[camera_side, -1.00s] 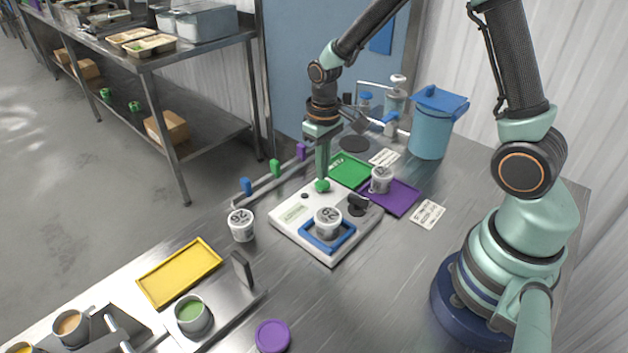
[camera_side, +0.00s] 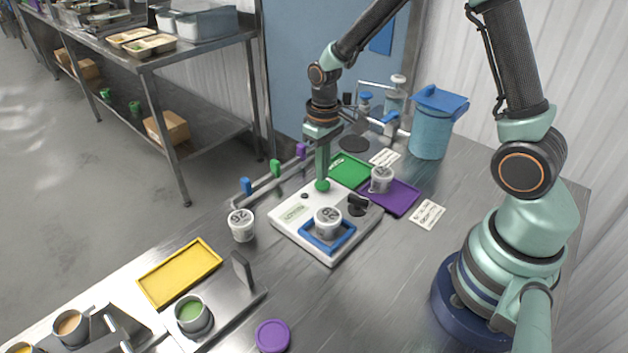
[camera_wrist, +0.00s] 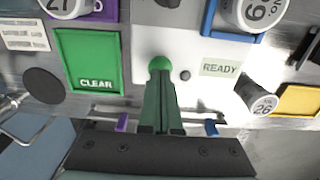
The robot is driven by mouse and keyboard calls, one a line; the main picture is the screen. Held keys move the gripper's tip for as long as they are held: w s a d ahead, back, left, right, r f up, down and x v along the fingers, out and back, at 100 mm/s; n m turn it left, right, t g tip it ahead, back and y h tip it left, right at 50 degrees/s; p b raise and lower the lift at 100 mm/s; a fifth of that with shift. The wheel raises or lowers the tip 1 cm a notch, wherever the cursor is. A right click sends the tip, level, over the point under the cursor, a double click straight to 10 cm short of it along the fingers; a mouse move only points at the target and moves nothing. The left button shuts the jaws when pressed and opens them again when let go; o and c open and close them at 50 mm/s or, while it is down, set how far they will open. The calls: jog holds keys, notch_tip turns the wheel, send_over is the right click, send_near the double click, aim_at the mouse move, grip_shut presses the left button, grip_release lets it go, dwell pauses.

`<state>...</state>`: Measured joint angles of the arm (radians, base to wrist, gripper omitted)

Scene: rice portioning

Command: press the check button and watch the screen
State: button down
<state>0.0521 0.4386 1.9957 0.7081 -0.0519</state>
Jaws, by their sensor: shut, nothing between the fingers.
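The white check station (camera_side: 350,249) stands on the steel table with a round green button (camera_wrist: 160,63) at its back left corner. My gripper (camera_side: 322,178) is shut and empty, pointing down with its green fingertips at the button; whether they touch it I cannot tell. In the wrist view, my fingers (camera_wrist: 160,78) end right at the button's near edge. The small screen (camera_wrist: 221,67) reads READY; it also shows in the side view (camera_side: 293,212), too small to read there. A white lidded tub (camera_side: 327,220) sits inside the blue frame (camera_side: 343,243) on the station.
Another tub (camera_side: 241,225) stands left of the station. A green CLEAR mat (camera_side: 350,171) and a purple mat (camera_side: 402,197) bearing a tub (camera_side: 381,178) lie behind it. A rail with coloured clips (camera_side: 275,168) runs along the table's back left edge. A blue bin (camera_side: 429,128) stands behind.

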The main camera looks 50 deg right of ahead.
aim_at(334, 202)
jog(key=shift+f, duration=0.95)
jog(key=shift+r, duration=3.05)
jog(key=shift+r, duration=0.15)
jog(key=s+a+r+t, duration=0.1)
jog(key=s+r+t, duration=0.1)
jog(key=s+r, duration=0.3)
jog(key=s+a+r+t, duration=0.1)
jog(key=s+r+t, duration=0.2)
jog(key=r, duration=0.6)
jog(key=shift+s+r+t, duration=0.3)
jog(key=shift+s, duration=0.7)
